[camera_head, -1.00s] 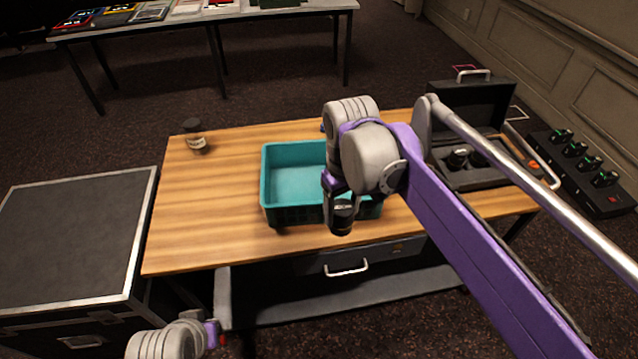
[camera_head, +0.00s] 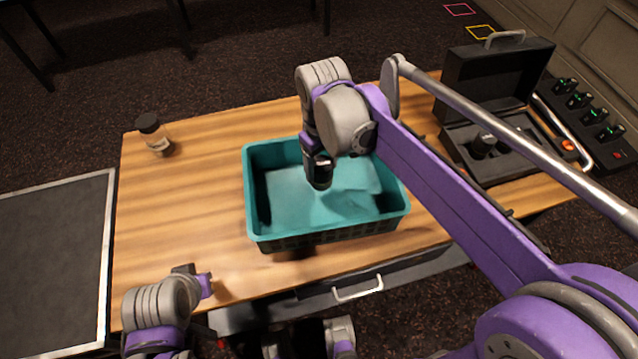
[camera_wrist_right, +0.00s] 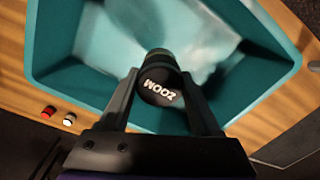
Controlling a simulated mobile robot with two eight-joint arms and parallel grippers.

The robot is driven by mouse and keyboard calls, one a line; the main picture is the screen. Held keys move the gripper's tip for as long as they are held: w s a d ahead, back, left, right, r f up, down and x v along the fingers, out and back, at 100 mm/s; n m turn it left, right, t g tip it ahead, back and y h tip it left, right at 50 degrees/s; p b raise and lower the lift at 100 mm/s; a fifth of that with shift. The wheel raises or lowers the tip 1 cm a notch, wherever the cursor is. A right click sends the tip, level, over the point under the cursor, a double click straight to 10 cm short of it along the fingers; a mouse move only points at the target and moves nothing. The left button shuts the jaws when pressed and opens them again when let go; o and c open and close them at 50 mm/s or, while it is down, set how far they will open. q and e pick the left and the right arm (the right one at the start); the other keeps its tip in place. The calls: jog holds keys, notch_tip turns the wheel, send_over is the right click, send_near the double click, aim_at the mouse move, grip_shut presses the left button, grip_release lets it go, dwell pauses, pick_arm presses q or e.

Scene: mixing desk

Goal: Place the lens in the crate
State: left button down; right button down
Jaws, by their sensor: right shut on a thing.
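The teal crate (camera_head: 262,215) stands on the wooden table and looks empty inside. My right gripper (camera_head: 318,165) is above the crate's opening, shut on a dark cylindrical lens (camera_head: 319,178). In the right wrist view the lens (camera_wrist_right: 160,80) sits between the two fingers of the right gripper (camera_wrist_right: 160,92), its end marked "ZOOM", with the crate (camera_wrist_right: 240,105) below it. My left gripper (camera_head: 200,280) is low at the table's front left edge and holds nothing that I can see; its jaw opening is unclear.
An open black case (camera_head: 462,140) with a dark round item in it stands at the right of the table (camera_head: 200,200). A jar with a black lid (camera_head: 153,135) stands at the back left. A drawer handle (camera_head: 358,288) is at the front.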

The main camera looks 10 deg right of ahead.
aim_at(322, 164)
pick_arm(q)
jog(key=shift+s+f, duration=0.15)
jog(key=shift+s, duration=0.05)
pick_arm(e)
notch_tip(322, 164, down, 4)
jog(key=shift+s+r, duration=0.15)
jog(key=shift+r, duration=0.05)
pick_arm(q)
jog(key=shift+f+b, duration=0.2)
jog(key=shift+b, duration=0.15)
pick_arm(e)
jog(key=shift+f, duration=1.85)
pick_arm(q)
jog(key=shift+f, duration=0.1)
pick_arm(e)
jog(key=shift+f, duration=0.15)
jog(key=shift+c, duration=0.5)
grip_release()
jog(key=shift+r, duration=0.35)
pick_arm(q)
jog(key=shift+w+r+p, duration=0.2)
jog(key=shift+r+p, duration=0.5)
jog(key=shift+r, duration=0.1)
pick_arm(e)
notch_tip(322, 164, up, 12)
jog(key=shift+f, duration=0.15)
